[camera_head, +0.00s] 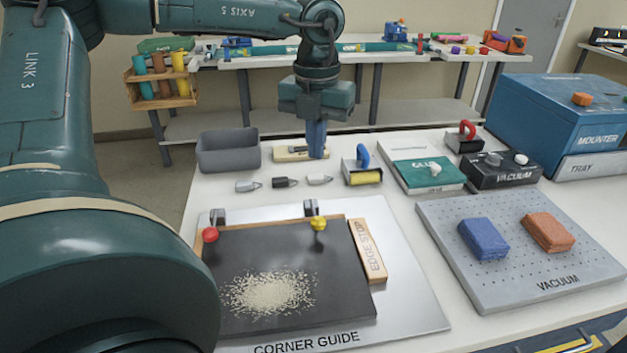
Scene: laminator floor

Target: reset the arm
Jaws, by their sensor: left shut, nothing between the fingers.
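My left arm comes in from the left and arches across the top of the view. My left gripper (317,140) points straight down above the back part of the white worktable (400,215). Its blue fingers are together with nothing between them. The fingertips are in front of a cream block with a dark slot (292,154), and I cannot tell whether they touch it. My right gripper is not in view.
A grey bin (228,151) and roller (363,172) flank the gripper. In front lies a black sheet (260,250) with pale granules, on the corner guide plate (410,300). At right are a perforated vacuum plate (500,280) with two blocks and a blue mounter (560,110).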

